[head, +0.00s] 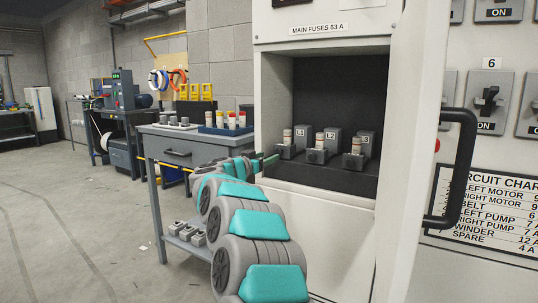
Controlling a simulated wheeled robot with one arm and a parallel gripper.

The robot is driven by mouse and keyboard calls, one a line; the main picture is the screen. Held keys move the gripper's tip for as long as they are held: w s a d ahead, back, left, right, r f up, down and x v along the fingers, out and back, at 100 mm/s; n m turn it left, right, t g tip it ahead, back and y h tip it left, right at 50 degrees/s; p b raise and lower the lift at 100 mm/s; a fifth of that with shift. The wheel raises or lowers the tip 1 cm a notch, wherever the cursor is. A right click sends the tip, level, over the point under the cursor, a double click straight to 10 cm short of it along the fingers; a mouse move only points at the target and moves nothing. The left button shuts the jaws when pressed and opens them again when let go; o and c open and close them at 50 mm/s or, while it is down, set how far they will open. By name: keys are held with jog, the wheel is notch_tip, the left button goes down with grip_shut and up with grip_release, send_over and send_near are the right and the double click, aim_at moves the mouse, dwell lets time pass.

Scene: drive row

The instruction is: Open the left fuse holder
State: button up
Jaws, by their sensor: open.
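Three grey fuse holders stand in a row on the dark floor of the cabinet recess. The left fuse holder (288,150) has a pale upright piece at its front and a grey block behind it. The middle holder, marked L2 (318,154), and the right holder, marked L3 (354,160), look alike. I cannot tell whether the left holder is open or shut. My gripper (268,161) is at the recess's left edge, just left of the left holder. Its green fingers are apart and appear empty. They are small here, and I cannot tell whether they touch the holder.
The cabinet door (408,150) stands open on the right with a black handle (462,165). A label (318,29) above the recess reads "MAIN FUSES 63 A". A grey workbench (180,145) with a blue tray (222,130) stands left of the cabinet.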

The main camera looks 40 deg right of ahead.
aim_at(278, 152)
jog(key=shift+x, duration=3.05)
jog(key=shift+f, duration=0.1)
jog(key=shift+c, duration=0.2)
grip_shut()
